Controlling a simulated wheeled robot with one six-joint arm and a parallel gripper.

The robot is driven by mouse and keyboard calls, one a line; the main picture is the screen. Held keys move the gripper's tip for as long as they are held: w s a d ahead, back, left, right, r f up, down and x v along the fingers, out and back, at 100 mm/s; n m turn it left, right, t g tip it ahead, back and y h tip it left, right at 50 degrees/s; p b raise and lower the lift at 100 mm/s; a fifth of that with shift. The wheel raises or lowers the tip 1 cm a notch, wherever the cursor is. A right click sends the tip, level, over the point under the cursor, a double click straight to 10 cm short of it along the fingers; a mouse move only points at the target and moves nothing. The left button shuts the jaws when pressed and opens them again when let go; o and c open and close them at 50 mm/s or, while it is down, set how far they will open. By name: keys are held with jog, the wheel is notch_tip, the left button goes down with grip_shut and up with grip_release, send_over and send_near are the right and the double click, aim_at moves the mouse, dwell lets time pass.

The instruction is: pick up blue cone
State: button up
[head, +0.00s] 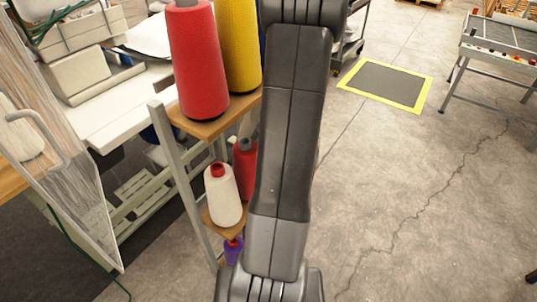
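I see no blue cone plainly in the head view. The rack (172,152) holds a red cone (198,62) and a yellow cone (239,45) on its top shelf. A white cone (224,197) and a smaller red cone (245,168) stand on a lower shelf. A purple cone (233,250) shows partly below them. My arm runs up the middle of the view and hides part of the rack. My gripper is outside the picture.
A white sewing machine table (105,108) stands left of the rack, with a clear panel (85,190) in front. A yellow-edged mat (386,82) lies on the floor behind. A metal table (500,45) stands at the far right. The concrete floor right of my arm is mostly clear.

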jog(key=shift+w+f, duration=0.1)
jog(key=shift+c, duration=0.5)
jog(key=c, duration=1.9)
